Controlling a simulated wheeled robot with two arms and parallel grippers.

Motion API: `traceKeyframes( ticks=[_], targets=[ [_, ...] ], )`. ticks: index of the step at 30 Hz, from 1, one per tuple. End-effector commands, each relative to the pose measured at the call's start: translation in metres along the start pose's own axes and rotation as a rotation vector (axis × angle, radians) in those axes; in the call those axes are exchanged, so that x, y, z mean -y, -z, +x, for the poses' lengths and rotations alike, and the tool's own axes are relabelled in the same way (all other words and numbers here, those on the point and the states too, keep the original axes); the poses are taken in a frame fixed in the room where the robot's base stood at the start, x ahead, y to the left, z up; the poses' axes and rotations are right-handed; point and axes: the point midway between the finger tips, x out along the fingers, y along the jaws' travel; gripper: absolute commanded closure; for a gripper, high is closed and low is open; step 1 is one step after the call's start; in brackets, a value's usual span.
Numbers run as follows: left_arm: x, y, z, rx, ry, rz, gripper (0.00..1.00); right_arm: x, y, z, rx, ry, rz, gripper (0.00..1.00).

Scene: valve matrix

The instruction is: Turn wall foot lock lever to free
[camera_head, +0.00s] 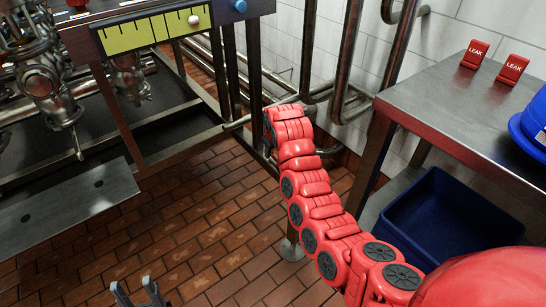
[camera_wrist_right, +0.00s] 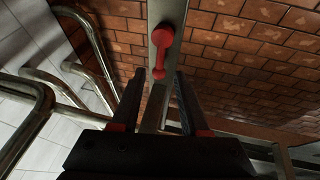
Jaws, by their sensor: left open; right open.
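The red lever (camera_wrist_right: 161,52) shows in the right wrist view, mounted on a grey metal post (camera_wrist_right: 170,12). It has a round boss at the top and a handle hanging down, slightly tilted, with a knobbed end. My right gripper (camera_wrist_right: 158,76) is open, with one dark finger on each side of the handle's lower end. I cannot tell whether either finger touches it. In the head view my red right arm reaches toward the wall and hides the lever and the right gripper. My left gripper (camera_head: 138,292) is open and empty at the bottom edge, above the brick floor.
A steel table (camera_head: 460,115) with two red LEAK tags (camera_head: 474,54) stands at right, a blue bin (camera_head: 445,220) below it. A valve rack (camera_head: 45,75) with a yellow-green scale panel (camera_head: 150,28) stands at left. Pipes (camera_head: 345,60) run along the tiled wall. Brick floor (camera_head: 200,225) is clear between.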

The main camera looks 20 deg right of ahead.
Motion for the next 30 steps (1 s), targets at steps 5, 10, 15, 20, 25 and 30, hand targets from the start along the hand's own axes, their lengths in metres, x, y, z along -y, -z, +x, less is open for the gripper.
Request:
traceKeyframes(
  ticks=[5,10,15,20,25,30],
  targets=[
    [0.0,0.0,-0.007,-0.007,-0.009,0.003,0.5,0.0,0.0,0.022,0.0,-0.002,-0.002,0.55],
    [0.0,0.001,-0.009,-0.011,-0.013,0.005,0.5,0.0,-0.001,0.031,0.003,-0.001,-0.001,0.55],
    [0.0,0.001,-0.009,-0.011,-0.013,0.005,0.5,0.0,0.0,0.033,0.001,0.0,0.0,0.55],
    [0.0,0.001,-0.008,-0.011,-0.013,0.005,0.5,0.0,0.0,0.033,0.001,0.0,0.0,0.55],
    [0.0,0.001,-0.008,-0.011,-0.014,0.005,0.5,0.0,0.0,0.033,0.0,-0.001,0.0,0.86],
    [0.0,0.001,-0.008,-0.011,-0.014,0.004,0.5,0.0,0.0,0.033,0.0,-0.001,0.0,1.0]
  ],
)
